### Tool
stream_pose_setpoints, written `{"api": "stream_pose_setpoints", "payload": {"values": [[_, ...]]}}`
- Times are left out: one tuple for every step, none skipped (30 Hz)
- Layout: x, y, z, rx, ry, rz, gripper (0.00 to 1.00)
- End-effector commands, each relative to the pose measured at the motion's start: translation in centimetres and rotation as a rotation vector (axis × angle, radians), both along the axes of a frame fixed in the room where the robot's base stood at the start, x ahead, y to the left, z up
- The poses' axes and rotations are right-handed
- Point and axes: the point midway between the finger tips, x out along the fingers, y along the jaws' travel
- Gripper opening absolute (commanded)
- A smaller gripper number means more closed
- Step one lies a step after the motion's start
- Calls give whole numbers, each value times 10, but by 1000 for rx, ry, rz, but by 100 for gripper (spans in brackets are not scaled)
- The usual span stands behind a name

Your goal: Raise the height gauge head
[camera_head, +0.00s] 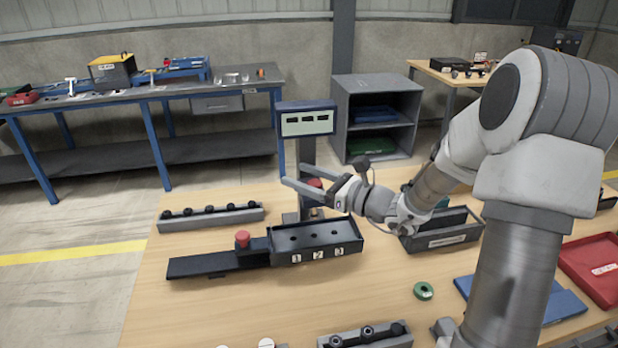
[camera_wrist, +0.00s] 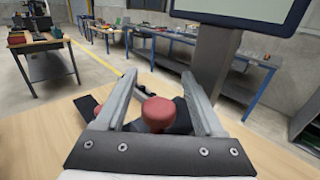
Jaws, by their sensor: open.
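The height gauge stands on the wooden table, with a grey upright column (camera_head: 307,151) topped by a display (camera_head: 306,121). A red knob (camera_head: 314,183), apparently on the gauge head, shows low beside the column in the head view. My gripper (camera_head: 293,175) is open and points left, its fingers level with this knob. In the wrist view the red knob (camera_wrist: 158,112) appears between the two open fingers, with a dark body below it. I cannot tell whether the fingers touch it. The column also shows in the wrist view (camera_wrist: 212,62), right of the knob.
A black slide fixture (camera_head: 205,265) with its own red knob (camera_head: 242,238) and a numbered block (camera_head: 317,238) lies in front of the gauge. A grey peg rack (camera_head: 212,217) is to the left. A green ring (camera_head: 423,291) and red tray (camera_head: 592,264) lie right.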

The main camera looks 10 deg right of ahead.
Motion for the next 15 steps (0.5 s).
{"api": "stream_pose_setpoints", "payload": {"values": [[-1,-2,0,-1,1,-1,70],[-2,-3,0,-1,1,-1,70],[-5,-6,0,-1,1,-1,70],[-7,-8,0,-1,1,-2,70],[-10,-11,-1,-1,1,-3,70],[-15,-16,0,-1,1,-4,70],[-19,-21,0,-1,1,-4,70],[-24,-25,0,-1,2,-6,70],[-30,-32,0,-1,2,-5,70],[-35,-37,-1,-1,2,-6,70],[-41,-43,-1,-1,2,-6,70],[-48,-50,0,-1,1,-7,70],[-53,-55,0,-1,1,-6,70],[-59,-61,0,-1,1,-7,70],[-66,-67,0,-1,1,-6,70]]}}
